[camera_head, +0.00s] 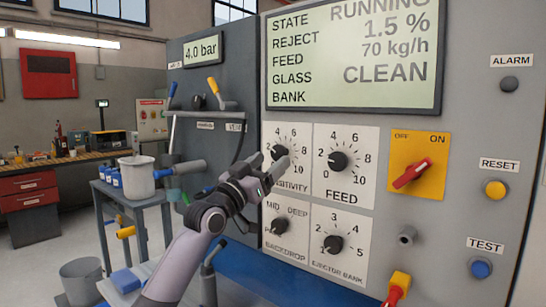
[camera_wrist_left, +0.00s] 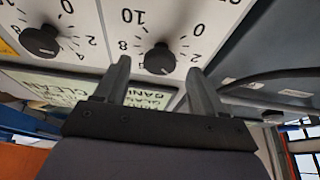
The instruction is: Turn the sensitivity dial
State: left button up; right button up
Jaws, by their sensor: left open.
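The sensitivity dial (camera_head: 279,152) is a round black knob on a white scale plate, the upper left of four dials. Its label is partly covered by my left gripper (camera_head: 269,163). The left gripper is open in front of the dial's plate, its fingers pointing at the panel. In the left wrist view, which is upside down, the dial (camera_wrist_left: 159,59) shows between the two fingertips of the left gripper (camera_wrist_left: 159,66). I cannot tell whether the fingers touch it. The right gripper is not in view.
The feed dial (camera_head: 338,160) is just right, with backdrop (camera_head: 280,226) and ejector bank (camera_head: 333,243) dials below. A red switch (camera_head: 412,173) on a yellow plate sits further right. A display (camera_head: 355,55) is above. A bucket (camera_head: 137,177) stands on a stand at left.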

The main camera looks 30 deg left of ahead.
pick_arm(q)
jog(key=shift+x, duration=1.05)
jog(key=c, duration=1.1)
jog(key=shift+o, duration=0.2)
